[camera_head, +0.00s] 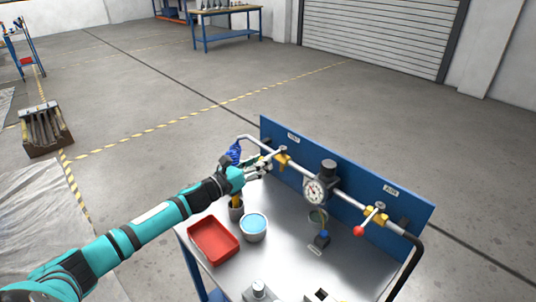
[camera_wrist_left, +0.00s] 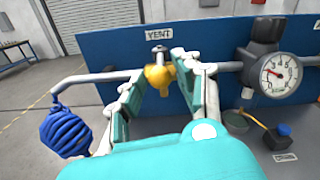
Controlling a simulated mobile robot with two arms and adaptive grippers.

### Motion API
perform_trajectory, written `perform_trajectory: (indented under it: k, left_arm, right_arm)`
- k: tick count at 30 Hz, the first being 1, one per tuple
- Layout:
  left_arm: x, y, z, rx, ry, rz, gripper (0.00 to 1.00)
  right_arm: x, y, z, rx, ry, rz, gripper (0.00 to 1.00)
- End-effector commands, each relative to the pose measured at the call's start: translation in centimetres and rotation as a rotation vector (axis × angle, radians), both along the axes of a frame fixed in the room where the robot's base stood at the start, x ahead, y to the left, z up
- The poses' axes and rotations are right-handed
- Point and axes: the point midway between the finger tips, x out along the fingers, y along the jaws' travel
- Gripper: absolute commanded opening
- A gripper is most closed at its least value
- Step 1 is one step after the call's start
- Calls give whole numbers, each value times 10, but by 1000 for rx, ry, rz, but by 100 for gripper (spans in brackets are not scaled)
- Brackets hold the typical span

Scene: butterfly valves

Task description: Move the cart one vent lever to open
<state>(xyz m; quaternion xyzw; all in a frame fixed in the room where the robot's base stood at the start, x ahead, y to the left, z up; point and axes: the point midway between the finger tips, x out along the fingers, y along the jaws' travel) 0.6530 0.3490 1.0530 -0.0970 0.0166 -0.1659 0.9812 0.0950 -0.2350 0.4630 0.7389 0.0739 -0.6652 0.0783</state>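The vent valve is a yellow body (camera_head: 282,160) on the grey pipe along the cart's blue panel (camera_head: 345,172). In the left wrist view the yellow valve body (camera_wrist_left: 160,78) sits under the "VENT" label (camera_wrist_left: 158,33), with a grey stem on top. A thin grey lever (camera_head: 270,156) seems to run from it toward my left gripper; its end is hidden or unclear. My left gripper (camera_head: 262,166) is just in front of the vent valve. In the left wrist view its fingers (camera_wrist_left: 165,100) are apart, with the valve seen between them; contact cannot be told. My right gripper is not in view.
A round gauge (camera_head: 316,190) stands right of the vent valve. A second yellow valve (camera_head: 376,215) has a red-knobbed lever (camera_head: 359,231). A blue ribbed bulb (camera_wrist_left: 66,132) hangs at the pipe's left end. A red tray (camera_head: 213,240) and a bucket (camera_head: 253,229) stand on the cart.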

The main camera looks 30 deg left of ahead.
Motion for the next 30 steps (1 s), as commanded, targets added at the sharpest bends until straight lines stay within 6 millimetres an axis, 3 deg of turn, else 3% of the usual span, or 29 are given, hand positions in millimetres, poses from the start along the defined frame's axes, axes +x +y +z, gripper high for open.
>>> perform_trajectory:
  k: [7, 18, 26, 30]
  left_arm:
    - [28, -10, 2, 0, -1, 1, 33]
    - [33, -12, 0, 1, 1, 0, 33]
    - [33, -12, 0, 1, 1, 0, 2]
    - [33, -12, 0, 1, 0, 0, 0]
  right_arm:
    - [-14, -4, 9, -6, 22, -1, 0]
    - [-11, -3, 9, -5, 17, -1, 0]
    - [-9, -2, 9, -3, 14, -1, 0]
    - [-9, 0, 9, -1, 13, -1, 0]
